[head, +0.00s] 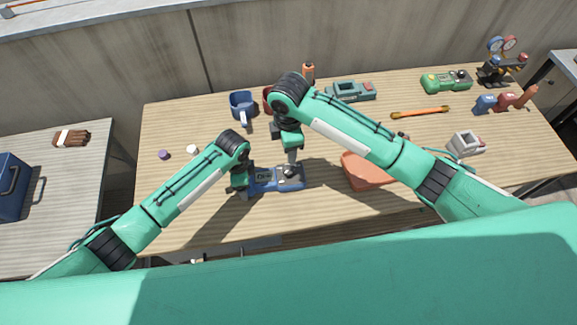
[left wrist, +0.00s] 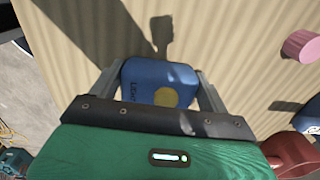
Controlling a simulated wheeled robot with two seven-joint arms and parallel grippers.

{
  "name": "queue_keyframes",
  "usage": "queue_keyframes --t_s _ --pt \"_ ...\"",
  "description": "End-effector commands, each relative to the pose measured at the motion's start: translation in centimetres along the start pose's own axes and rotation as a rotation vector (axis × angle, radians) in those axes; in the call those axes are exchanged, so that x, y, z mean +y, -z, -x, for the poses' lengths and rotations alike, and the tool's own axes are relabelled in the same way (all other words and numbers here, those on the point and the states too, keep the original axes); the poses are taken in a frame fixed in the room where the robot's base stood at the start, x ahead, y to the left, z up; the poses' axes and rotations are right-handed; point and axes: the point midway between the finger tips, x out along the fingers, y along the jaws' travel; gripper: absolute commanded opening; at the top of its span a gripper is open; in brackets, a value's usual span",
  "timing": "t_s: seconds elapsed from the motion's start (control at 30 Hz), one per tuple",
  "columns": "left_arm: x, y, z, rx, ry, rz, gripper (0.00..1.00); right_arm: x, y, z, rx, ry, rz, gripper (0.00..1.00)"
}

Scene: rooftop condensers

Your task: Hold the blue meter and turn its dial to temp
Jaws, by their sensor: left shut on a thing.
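The blue meter (head: 262,187) lies on the wooden table near its front edge, with a grey display and a dial at its right end. My left gripper (head: 244,180) is shut on the meter's left end. In the left wrist view, the meter's blue end (left wrist: 143,80), with lettering and a yellow round spot, sits between the two fingers of my left gripper (left wrist: 162,85). My right gripper (head: 291,167) points down at the dial end. Its fingertips are small and partly merged with the dial, so contact and jaw opening are unclear. The dial's setting cannot be read.
A blue mug (head: 240,104) and a partly hidden red mug (head: 267,97) stand behind. A purple cap (head: 163,154) and white cap (head: 192,149) lie left. A green meter (head: 446,81) is farther right. The front-left tabletop is clear.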

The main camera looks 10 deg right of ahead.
Motion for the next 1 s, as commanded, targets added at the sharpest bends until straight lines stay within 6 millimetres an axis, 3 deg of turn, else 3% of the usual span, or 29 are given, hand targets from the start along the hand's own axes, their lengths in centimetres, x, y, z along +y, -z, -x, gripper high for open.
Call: queue_keyframes --t_s 0.3,0.63,0.77,1.0 --pt "-0.1 0.0 0.1 0.001 0.002 0.001 0.41 0.0 0.0 0.4 0.0 -0.001 0.472 0.52" --pt "-0.1 0.0 0.1 0.001 0.001 0.001 0.41 0.0 0.0 0.2 0.0 0.001 0.675 0.52" --pt "-0.1 0.0 0.1 0.001 0.001 0.0 0.41 -0.1 0.0 -1.2 0.001 0.002 0.68 0.52" --pt "-0.1 0.0 0.1 0.001 0.001 0.0 0.41 -0.1 0.0 -5.9 0.0 0.004 0.677 0.52"
